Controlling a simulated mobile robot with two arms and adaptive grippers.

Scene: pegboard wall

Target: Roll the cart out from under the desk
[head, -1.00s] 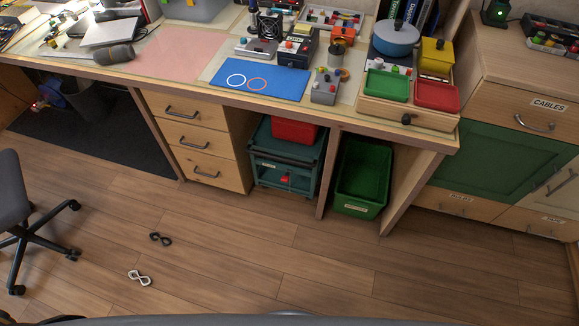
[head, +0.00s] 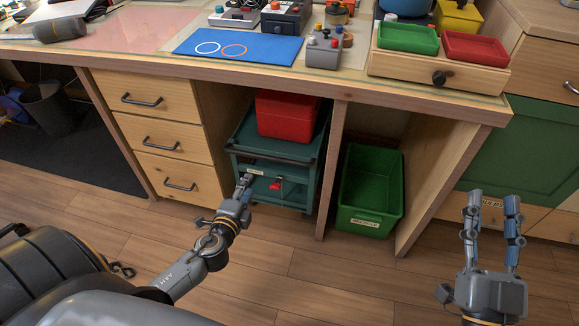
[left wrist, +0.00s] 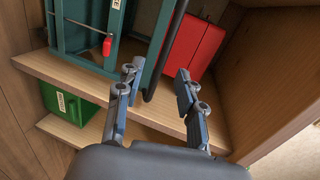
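The teal cart (head: 246,137) stands under the desk between the drawers and a wooden panel. A red box (head: 287,116) sits on its top. A black bar (left wrist: 166,48) runs along the cart's front edge, and a red tag (head: 275,184) shows lower on the front. My left gripper (head: 244,182) is in front of the cart. In the left wrist view its fingers (left wrist: 158,95) are apart, with the bar's end showing between them; I cannot tell whether they touch it. My right gripper (head: 493,197) is open and empty at the right. The cart's wheels are not clearly visible.
A green bin (head: 369,190) stands right of the cart, beyond the wooden panel (head: 331,165). Wooden drawers (head: 160,140) flank the cart's left. The desk edge (head: 220,76) overhangs it. The floor (head: 330,275) in front is mostly clear.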

